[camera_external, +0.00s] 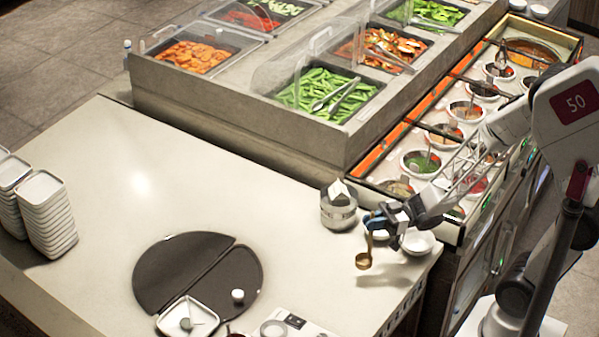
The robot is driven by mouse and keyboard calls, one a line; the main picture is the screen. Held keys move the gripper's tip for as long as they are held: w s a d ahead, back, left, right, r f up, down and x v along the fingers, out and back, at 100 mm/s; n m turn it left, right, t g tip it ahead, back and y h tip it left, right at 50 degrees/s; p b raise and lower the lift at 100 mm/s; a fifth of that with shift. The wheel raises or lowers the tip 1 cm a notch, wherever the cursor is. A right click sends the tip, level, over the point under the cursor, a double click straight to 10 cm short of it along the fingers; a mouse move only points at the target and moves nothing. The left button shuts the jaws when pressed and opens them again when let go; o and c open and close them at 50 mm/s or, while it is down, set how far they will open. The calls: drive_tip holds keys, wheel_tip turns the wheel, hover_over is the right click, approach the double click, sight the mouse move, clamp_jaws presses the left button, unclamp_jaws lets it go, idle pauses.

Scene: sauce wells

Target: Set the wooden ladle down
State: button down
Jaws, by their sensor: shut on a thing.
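My gripper (373,219) is above the right end of the pale counter, near its edge with the sauce wells. It is shut on the wooden ladle (364,261), which hangs down with its small brown bowl lowest. The ladle's bowl appears to be a little above the counter top (110,160); I cannot tell the exact gap. The top of the ladle's handle is hidden by my gripper.
White bowls (418,242) stand just right of the ladle. A round metal container (338,210) stands to its left. A dark round mat (160,275) with a square white dish (188,318) lies further left. Stacked white dishes (47,210) stand at far left. Sauce wells (420,162) lie behind.

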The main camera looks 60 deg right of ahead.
drive_tip(key=s, duration=0.2)
drive_tip(key=s+d, duration=0.1)
drive_tip(key=s, duration=0.1)
drive_tip(key=shift+s+f, duration=0.1)
drive_tip(key=w+a, duration=0.2)
drive_tip(key=w, duration=0.6)
drive_tip(key=w+a+f, duration=0.1)
drive_tip(key=w, duration=0.6)
drive_tip(key=shift+w+a+f, duration=0.25)
drive_tip(key=shift+w+a, duration=0.1)
drive_tip(key=shift+f, duration=0.15)
drive_tip(key=shift+f, duration=1.7)
